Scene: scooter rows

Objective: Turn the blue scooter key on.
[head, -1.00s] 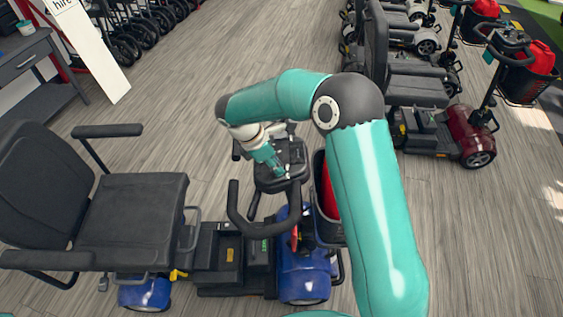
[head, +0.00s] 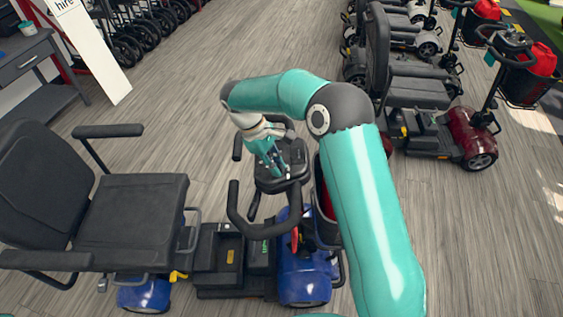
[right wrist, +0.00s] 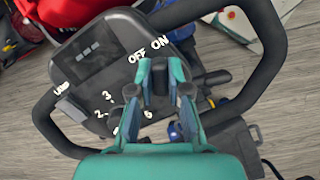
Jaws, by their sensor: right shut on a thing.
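The blue scooter (head: 303,275) stands in front of me, with its seat to the left and its black tiller console (head: 292,158) at the middle. My right gripper (head: 280,174) reaches down onto the console from above. In the right wrist view, the fingers of my right gripper (right wrist: 161,80) are closed on the dark key (right wrist: 159,76), just below the white OFF and ON labels on the console (right wrist: 85,50). The key's head sits between the fingertips; its lower part is hidden, and I cannot tell its exact angle. My left gripper is out of view.
The looped black handlebar (head: 236,215) surrounds the console closely. A red scooter (head: 470,135) and others stand in a row at the right. A desk (head: 30,60) and a white sign (head: 90,45) are at the left. The floor between is clear.

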